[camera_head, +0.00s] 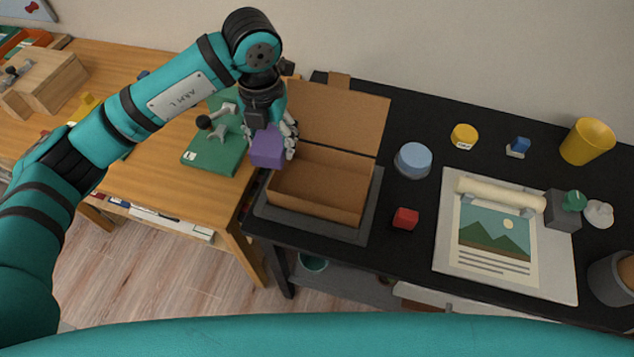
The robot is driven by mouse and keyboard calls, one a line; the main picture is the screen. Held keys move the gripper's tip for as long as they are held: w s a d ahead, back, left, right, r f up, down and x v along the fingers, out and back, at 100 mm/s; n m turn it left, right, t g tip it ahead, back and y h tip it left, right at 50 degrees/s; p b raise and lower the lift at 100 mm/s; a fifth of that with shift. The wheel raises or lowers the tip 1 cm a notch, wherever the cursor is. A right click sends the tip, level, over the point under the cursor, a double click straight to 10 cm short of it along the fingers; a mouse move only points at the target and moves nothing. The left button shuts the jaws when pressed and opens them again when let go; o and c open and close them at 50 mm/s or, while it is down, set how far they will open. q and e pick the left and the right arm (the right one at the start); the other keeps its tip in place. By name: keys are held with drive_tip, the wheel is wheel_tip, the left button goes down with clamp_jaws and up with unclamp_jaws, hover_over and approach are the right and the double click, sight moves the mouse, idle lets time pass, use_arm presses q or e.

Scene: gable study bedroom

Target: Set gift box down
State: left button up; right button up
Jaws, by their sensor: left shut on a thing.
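My left gripper (275,135) points down and is shut on a purple box (266,149), which I take to be the gift box. The purple box shows at the left edge of an open cardboard box (318,205), overlapping its left rear corner in the picture. How high it hangs cannot be told. The cardboard box stands on a grey mat (368,225) on the black table, its lid (343,118) raised at the back. Its inside looks empty where visible. My right gripper is not in view.
Right of the box are a light blue round item (412,160), a red cube (405,218) and a poster (495,235) with a paper roll. A yellow cup (587,141) stands further right. On the wooden table lies a green board (215,155). A gap separates the tables' fronts.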

use_arm(q)
drive_tip(key=d+f+n+p, duration=0.1)
drive_tip(key=d+n+p, duration=0.15)
drive_tip(key=n, duration=0.75)
drive_tip(key=n+p, duration=0.2)
drive_tip(key=n, duration=0.5)
approach(303, 184)
wheel_tip(303, 184, down, 6)
drive_tip(key=shift+r, duration=0.1)
drive_tip(key=shift+w+f, duration=0.1)
drive_tip(key=shift+f, duration=0.35)
drive_tip(key=shift+f, duration=0.1)
drive_tip(key=shift+f, duration=0.1)
drive_tip(key=o, duration=1.2)
drive_tip(key=shift+o, duration=0.2)
